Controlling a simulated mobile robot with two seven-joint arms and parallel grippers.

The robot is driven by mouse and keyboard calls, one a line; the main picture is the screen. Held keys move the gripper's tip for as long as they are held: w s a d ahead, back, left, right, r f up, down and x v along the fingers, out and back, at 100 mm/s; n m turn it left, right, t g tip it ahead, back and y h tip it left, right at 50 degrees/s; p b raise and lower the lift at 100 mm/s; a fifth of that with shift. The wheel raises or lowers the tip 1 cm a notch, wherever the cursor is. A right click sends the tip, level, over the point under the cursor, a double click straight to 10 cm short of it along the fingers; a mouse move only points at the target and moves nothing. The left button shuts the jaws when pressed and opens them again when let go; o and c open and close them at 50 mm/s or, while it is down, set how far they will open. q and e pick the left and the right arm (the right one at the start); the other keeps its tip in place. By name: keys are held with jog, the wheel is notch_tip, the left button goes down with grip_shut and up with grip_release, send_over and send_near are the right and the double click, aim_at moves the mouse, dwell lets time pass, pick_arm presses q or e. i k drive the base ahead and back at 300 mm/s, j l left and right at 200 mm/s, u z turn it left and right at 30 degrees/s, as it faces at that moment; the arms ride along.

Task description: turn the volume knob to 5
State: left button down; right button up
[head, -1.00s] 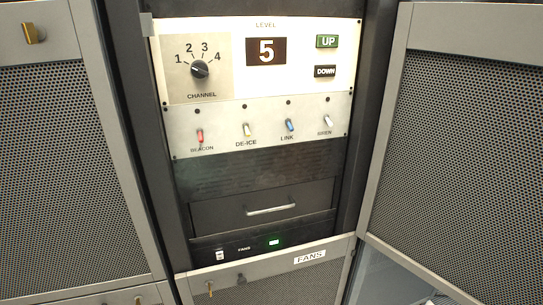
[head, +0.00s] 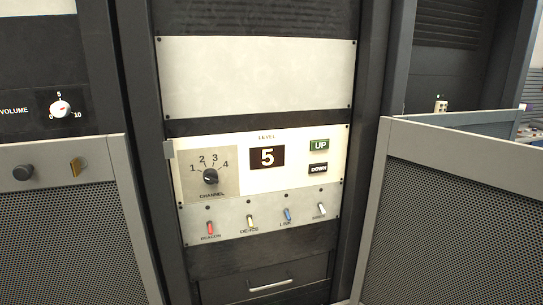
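The volume knob (head: 60,108) is a small white and red round knob on a black panel at the far left of the head view. The word VOLUME stands to its left, with scale marks 0, 5 and 10 around it. The knob is small here, and I cannot tell exactly where its pointer stands. Neither of my grippers is in view.
The middle rack has a display (head: 267,156) reading 5, UP (head: 319,146) and DOWN (head: 318,169) buttons, a channel knob (head: 210,176) and a row of coloured switches. Mesh doors (head: 70,240) stand at left and right (head: 460,220). The left one lies below the volume panel.

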aim_at(61, 110)
jog(key=u, duration=1.55)
jog(key=i+j+z, duration=0.25)
jog(key=j+z, duration=0.2)
jog(key=j, duration=0.25)
jog(key=i+j+z, duration=0.1)
jog(key=j+z, duration=0.15)
jog(key=j, duration=0.2)
